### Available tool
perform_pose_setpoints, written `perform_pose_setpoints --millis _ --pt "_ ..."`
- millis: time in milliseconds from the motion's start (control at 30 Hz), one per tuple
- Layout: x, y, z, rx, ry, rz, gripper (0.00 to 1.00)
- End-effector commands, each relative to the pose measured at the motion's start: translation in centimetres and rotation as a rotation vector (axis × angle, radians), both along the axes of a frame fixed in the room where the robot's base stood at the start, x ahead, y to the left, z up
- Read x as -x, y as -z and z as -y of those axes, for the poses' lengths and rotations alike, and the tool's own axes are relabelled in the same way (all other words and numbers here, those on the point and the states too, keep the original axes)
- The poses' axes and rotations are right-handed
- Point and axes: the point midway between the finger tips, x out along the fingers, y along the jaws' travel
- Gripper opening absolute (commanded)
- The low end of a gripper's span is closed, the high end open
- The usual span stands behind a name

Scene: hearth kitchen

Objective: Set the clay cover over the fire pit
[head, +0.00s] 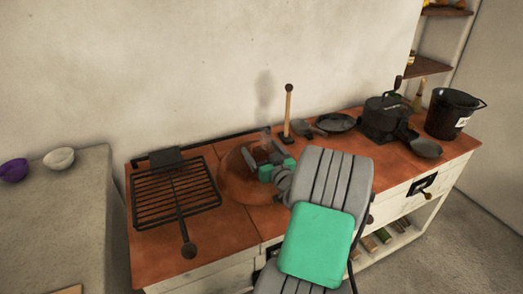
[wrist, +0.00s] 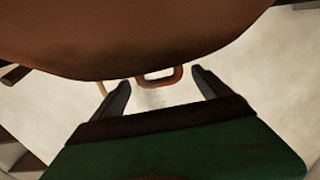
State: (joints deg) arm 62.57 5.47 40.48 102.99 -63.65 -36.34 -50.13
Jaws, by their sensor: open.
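The clay cover (head: 238,184) is a brown-orange dome on the tiled counter, right of the grill rack. In the wrist view the clay cover (wrist: 150,40) fills the top, with a small loop handle (wrist: 178,76) at its edge. My gripper (head: 266,153) is over the top of the cover, partly hiding it. In the wrist view my gripper (wrist: 161,78) is open, its fingers on either side of the loop handle with gaps visible. I cannot make out the fire pit; whether it lies under the cover is hidden.
A black grill rack (head: 172,192) lies to the left. A wooden-handled tool (head: 288,108), pans (head: 337,122), a dark pot (head: 384,112) and a black bucket (head: 452,112) stand to the right. Two bowls (head: 59,158) sit on the separate left ledge. A wall is behind.

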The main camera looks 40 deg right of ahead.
Motion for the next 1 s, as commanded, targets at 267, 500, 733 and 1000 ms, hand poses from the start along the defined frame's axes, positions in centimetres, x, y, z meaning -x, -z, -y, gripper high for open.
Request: perform_pose_setpoints --millis 267,500,733,1000 --pt "6.4 0.0 -1.6 0.0 0.008 0.002 0.88" --pt "10.9 -0.1 -3.0 -0.001 0.004 0.0 0.88" --pt "11.6 -0.2 -3.4 0.001 0.0 0.001 0.88" --pt "11.5 -0.2 -3.4 0.001 0.0 0.001 0.88"
